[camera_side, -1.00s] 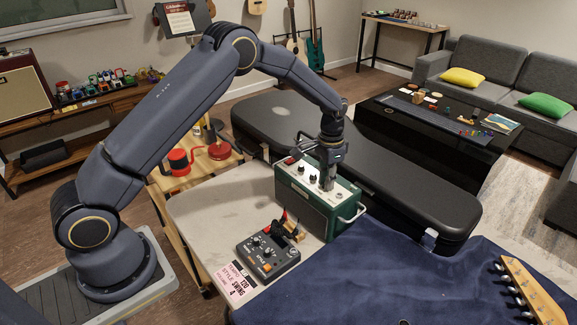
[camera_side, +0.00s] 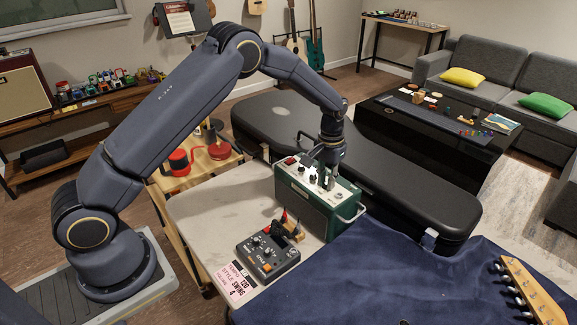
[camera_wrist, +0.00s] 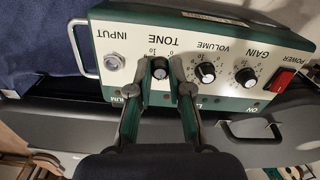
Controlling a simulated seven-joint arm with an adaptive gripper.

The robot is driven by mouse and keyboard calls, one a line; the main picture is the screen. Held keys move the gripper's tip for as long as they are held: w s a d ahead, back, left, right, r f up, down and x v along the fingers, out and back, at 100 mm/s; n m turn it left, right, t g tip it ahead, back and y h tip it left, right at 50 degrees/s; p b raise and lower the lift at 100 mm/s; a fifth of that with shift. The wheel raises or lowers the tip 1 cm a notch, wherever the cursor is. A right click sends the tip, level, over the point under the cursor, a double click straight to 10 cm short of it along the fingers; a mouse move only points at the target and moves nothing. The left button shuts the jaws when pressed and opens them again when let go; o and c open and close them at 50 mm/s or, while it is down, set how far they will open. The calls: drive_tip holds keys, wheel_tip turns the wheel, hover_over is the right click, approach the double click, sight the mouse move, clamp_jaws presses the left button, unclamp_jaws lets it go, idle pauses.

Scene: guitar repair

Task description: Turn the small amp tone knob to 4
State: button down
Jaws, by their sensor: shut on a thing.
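The small amp (camera_side: 300,211) is a green box with a pale top panel, standing on the worktable. The wrist view shows its panel (camera_wrist: 215,62) upside down, with knobs labelled TONE, VOLUME and GAIN. My gripper (camera_wrist: 161,72) points down at the panel, its two fingers on either side of the black tone knob (camera_wrist: 160,68) and shut on it. The knob's top shows between the fingertips, but I cannot read its exact setting. In the side view my gripper (camera_side: 330,182) covers the tone knob. The volume knob (camera_wrist: 205,72) and gain knob (camera_wrist: 246,77) are free.
An input jack (camera_wrist: 114,62) and a red power switch (camera_wrist: 283,79) flank the knobs. A grey pedal unit (camera_side: 267,256) stands in front of the amp, by a printed card (camera_side: 236,284). A black guitar case (camera_side: 400,170) lies close behind the amp.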

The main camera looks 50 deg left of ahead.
drive_tip(key=shift+n, duration=0.6)
drive_tip(key=c, duration=1.1)
unclamp_jaws()
wheel_tip(320, 180, up, 12)
drive_tip(key=shift+r, duration=0.1)
